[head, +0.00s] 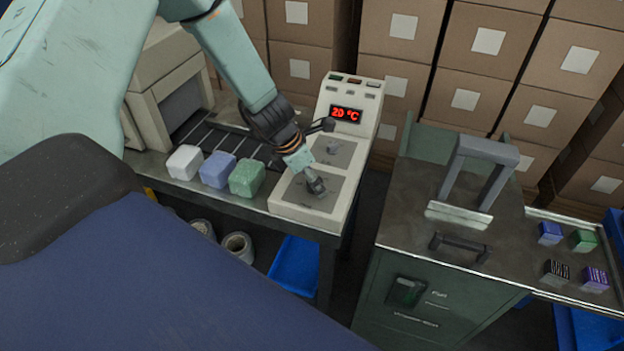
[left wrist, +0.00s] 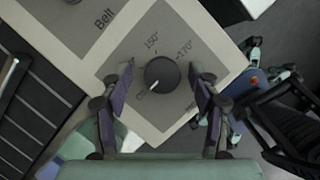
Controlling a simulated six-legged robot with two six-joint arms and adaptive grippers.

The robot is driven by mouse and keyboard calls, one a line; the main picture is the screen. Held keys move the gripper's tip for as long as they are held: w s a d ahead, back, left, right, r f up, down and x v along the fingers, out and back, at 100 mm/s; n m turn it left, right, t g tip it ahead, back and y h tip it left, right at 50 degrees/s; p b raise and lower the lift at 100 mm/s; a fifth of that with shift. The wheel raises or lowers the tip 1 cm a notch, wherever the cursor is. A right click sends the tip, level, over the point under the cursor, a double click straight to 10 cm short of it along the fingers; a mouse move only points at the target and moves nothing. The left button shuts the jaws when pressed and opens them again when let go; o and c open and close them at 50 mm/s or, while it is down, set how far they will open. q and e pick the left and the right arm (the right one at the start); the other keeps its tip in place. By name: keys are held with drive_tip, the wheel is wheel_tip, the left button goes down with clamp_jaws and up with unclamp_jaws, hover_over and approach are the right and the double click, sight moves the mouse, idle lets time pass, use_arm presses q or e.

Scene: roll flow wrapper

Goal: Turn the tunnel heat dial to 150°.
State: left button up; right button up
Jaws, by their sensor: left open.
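The tunnel heat dial (left wrist: 162,73) is a round dark knob on a grey plate of the control panel. In the left wrist view its white pointer aims down-left, toward a partly covered label beginning "O". The 150° mark is above the dial and the 170° mark is at its upper right. My left gripper (head: 312,182) is open, with one finger on each side of the dial; I cannot tell whether they touch it. In the head view the gripper largely hides the dial. The red display (head: 346,114) reads 20 °C. My right gripper is not in view.
The Belt dial (head: 332,148) sits on the panel's upper plate. White, blue and green blocks (head: 247,177) line the conveyor's front edge, left of the panel. A green cabinet (head: 400,245) with a grey handle frame (head: 487,150) stands right. Stacked cartons (head: 400,35) fill the back.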

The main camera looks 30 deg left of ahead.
use_arm(q)
drive_tip(key=shift+s+d+r, duration=0.2)
drive_tip(key=shift+r, duration=0.05)
drive_tip(key=shift+c, duration=1.4)
drive_tip(key=shift+w+a+f, duration=0.1)
drive_tip(key=shift+a+f, duration=0.05)
drive_tip(key=c, duration=0.9)
